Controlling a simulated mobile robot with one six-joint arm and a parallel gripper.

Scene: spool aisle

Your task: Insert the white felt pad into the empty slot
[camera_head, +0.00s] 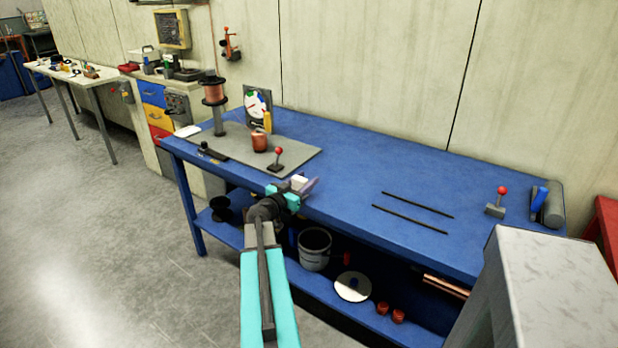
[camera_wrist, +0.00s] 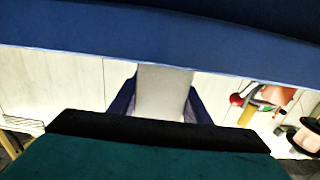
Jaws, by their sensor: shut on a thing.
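My gripper (camera_head: 305,185) is at the front edge of the blue workbench, just in front of the grey mat. It is shut on the white felt pad (camera_head: 298,181), a small pale block in the head view. In the wrist view the pad (camera_wrist: 165,88) is a light grey-white piece between the two dark purple fingers of my gripper (camera_wrist: 163,95). I cannot make out the empty slot in either view. The near fixture with a red-knobbed lever (camera_head: 277,160) stands on the mat just beyond my gripper.
Two black rods (camera_head: 410,212) lie to the right. Another red-knobbed lever (camera_head: 497,202) stands farther right. A bucket (camera_head: 314,249) sits on the lower shelf.

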